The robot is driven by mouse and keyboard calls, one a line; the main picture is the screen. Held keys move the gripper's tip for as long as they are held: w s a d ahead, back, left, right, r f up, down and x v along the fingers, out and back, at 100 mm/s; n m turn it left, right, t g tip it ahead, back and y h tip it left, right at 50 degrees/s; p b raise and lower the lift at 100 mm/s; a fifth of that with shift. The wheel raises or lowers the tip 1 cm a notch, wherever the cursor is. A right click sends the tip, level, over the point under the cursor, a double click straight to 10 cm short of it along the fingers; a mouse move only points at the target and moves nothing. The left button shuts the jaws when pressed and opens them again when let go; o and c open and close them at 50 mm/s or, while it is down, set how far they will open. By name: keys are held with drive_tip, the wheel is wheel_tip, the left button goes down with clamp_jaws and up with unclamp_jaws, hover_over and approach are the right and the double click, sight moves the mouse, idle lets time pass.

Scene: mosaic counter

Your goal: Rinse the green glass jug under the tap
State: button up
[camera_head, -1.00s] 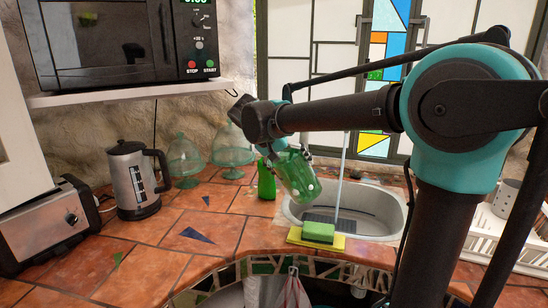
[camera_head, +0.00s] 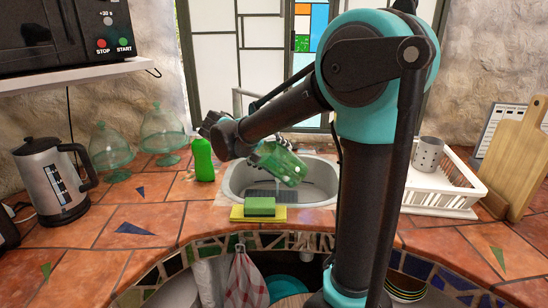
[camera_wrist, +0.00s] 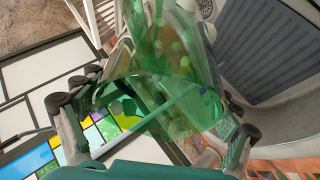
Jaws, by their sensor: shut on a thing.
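I cannot see water on the jug.
A green sponge (camera_head: 260,206) on a yellow cloth (camera_head: 284,214) lies at the sink's front edge. A green bottle (camera_head: 203,160) stands left of the sink, near glass domes (camera_head: 162,128) and a kettle (camera_head: 52,180). A white dish rack (camera_head: 440,190) stands right.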

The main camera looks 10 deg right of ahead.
sight(268, 152)
drive_tip(key=shift+w+f, duration=0.35)
drive_tip(key=shift+w, duration=0.6)
drive_tip(key=shift+w+f, duration=0.35)
drive_tip(key=shift+w, duration=0.55)
drive_tip(key=shift+w+f, duration=0.35)
drive_tip(key=shift+w, duration=0.6)
drive_tip(key=w, duration=1)
drive_tip(key=shift+w+d, duration=0.2)
drive_tip(key=shift+w, duration=0.05)
drive_tip(key=shift+d, duration=0.2)
drive_tip(key=shift+d, duration=0.4)
drive_tip(key=shift+a, duration=0.2)
drive_tip(key=shift+a, duration=0.4)
drive_tip(key=shift+d, duration=0.15)
